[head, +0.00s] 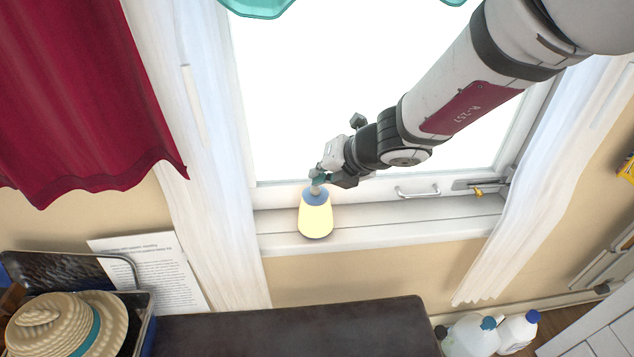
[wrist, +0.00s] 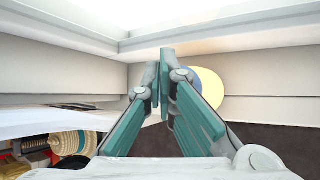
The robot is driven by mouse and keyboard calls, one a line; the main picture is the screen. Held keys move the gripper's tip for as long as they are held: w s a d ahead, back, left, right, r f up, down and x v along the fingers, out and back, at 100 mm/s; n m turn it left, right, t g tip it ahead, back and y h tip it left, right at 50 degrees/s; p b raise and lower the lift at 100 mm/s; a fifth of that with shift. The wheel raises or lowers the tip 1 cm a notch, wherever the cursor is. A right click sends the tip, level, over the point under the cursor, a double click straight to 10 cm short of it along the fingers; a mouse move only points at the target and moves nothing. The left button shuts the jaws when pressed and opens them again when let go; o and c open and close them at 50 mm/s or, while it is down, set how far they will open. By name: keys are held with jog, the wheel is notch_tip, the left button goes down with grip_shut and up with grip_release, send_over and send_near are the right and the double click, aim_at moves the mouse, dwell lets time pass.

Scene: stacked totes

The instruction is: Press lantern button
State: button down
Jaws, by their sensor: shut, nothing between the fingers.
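The lantern (head: 315,217) stands upright on the window sill, with a glowing pale yellow body and a blue top. My gripper (head: 317,184) is right at its top in the head view, with the fingers shut and nothing between them. In the wrist view the lantern (wrist: 210,90) shows as a yellow round shape with blue, partly hidden behind the right finger of my gripper (wrist: 164,75). The button itself is hidden by the fingers, and I cannot tell whether they touch it.
The sill (head: 420,222) is clear to the right of the lantern. A window handle (head: 418,193) and white curtains (head: 545,170) are nearby. Below are a dark bench top (head: 290,330), a straw hat (head: 65,325) at left and bottles (head: 517,332) at right.

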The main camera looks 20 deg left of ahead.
aim_at(319, 187)
jog(key=shift+r, duration=0.3)
notch_tip(319, 187, up, 6)
jog(key=p, duration=0.7)
dwell(0.5)
